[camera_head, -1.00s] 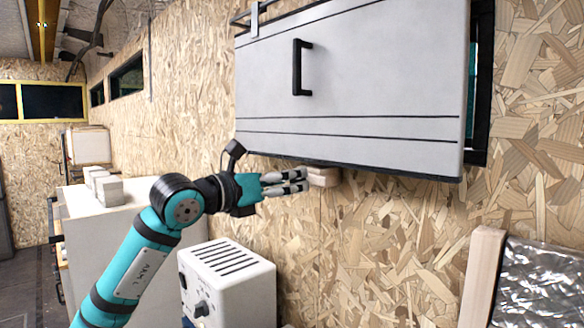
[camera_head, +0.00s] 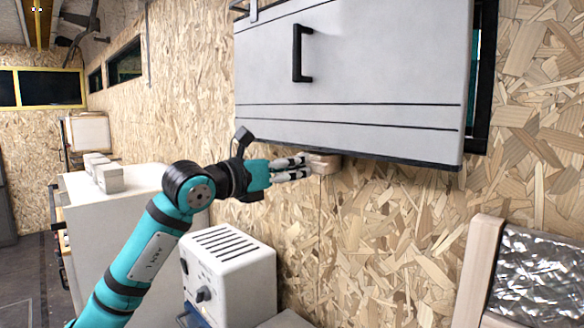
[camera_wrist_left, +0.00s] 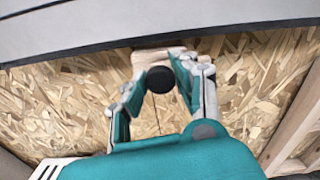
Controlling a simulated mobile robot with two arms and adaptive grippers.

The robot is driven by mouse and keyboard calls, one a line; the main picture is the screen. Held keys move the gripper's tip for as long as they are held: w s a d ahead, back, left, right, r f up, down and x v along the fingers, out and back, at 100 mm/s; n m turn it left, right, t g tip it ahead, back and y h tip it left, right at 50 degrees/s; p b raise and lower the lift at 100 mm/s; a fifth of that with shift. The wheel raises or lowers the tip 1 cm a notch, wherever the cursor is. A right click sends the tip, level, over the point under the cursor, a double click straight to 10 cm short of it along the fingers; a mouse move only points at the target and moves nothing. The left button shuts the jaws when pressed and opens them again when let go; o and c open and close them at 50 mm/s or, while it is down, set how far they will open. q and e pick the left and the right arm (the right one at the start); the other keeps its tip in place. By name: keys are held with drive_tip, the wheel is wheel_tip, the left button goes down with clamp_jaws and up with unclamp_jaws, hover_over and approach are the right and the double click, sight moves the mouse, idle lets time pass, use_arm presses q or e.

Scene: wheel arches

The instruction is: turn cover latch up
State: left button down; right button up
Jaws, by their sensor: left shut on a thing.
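The grey cover (camera_head: 360,75) with a black handle (camera_head: 301,53) hangs on the chipboard wall. A pale wooden latch (camera_head: 324,163) sits on the wall just under the cover's lower edge. My left gripper (camera_head: 308,168) reaches it from the left, its fingers shut on the latch. In the left wrist view the fingers (camera_wrist_left: 158,75) stand on both sides of a dark round knob (camera_wrist_left: 160,79) in front of the wooden latch (camera_wrist_left: 155,57). The latch's far side is partly hidden by the fingers and the cover. My right gripper is not in view.
A white slotted box with knobs (camera_head: 228,268) stands below my left arm. A white cabinet (camera_head: 110,215) with grey blocks (camera_head: 105,176) is at the left. A wood-framed foil panel (camera_head: 540,275) is at the lower right. The wall below the cover is bare.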

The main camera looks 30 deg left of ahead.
use_arm(q)
drive_tip(key=n+b, duration=0.2)
drive_tip(key=n, duration=0.1)
drive_tip(key=shift+f, duration=0.1)
drive_tip(key=n+b, duration=0.3)
drive_tip(key=n, duration=1.1)
drive_tip(key=shift+n, duration=0.4)
idle(0.5)
drive_tip(key=c, duration=1)
unclamp_jaws()
drive_tip(key=shift+a, duration=0.1)
